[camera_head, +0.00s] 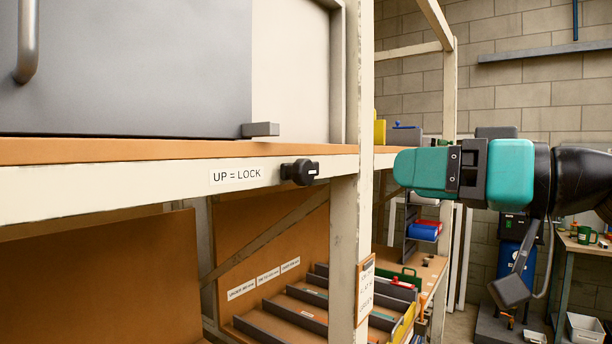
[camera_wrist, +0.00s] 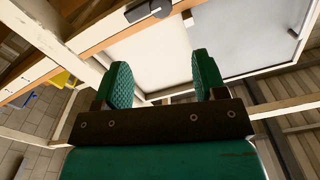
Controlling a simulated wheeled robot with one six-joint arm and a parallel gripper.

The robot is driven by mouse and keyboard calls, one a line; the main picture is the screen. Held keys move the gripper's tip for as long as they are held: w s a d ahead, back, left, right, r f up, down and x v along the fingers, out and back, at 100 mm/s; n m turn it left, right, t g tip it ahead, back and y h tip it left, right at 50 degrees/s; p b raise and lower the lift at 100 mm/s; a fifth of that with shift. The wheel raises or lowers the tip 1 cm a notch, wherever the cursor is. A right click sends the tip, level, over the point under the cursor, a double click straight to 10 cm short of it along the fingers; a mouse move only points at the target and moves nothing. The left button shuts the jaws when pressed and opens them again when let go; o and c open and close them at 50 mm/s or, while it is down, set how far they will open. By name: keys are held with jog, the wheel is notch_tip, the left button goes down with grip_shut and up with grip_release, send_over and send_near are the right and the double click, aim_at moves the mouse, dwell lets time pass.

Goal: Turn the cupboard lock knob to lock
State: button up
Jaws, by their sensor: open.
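The black lock knob (camera_head: 300,171) is on the front of the cream rail, just right of the "UP = LOCK" label (camera_head: 237,174). In the wrist view the knob (camera_wrist: 160,9) shows at the top edge, with a dark bar reaching left from it. My teal gripper (camera_head: 404,169) is to the right of the knob, at about its height in the head view, and apart from it. The wrist view shows both fingers of my gripper (camera_wrist: 163,78) spread with nothing between them. The way the knob is turned is hard to tell.
A cream upright post (camera_head: 350,235) stands between the knob and my gripper in the head view. A grey cupboard panel (camera_head: 130,65) and a small grey block (camera_head: 260,129) are above the rail. A divided tray (camera_head: 300,312) sits below.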

aim_at(309, 170)
jog(key=p+x, duration=0.4)
jog(key=x, duration=1)
jog(key=shift+w+a+r+p, duration=0.1)
jog(key=shift+a+p, duration=0.2)
jog(key=shift+p, duration=0.05)
jog(key=shift+w+a, duration=0.25)
jog(key=shift+a, duration=0.05)
jog(key=shift+c, duration=0.5)
grip_shut()
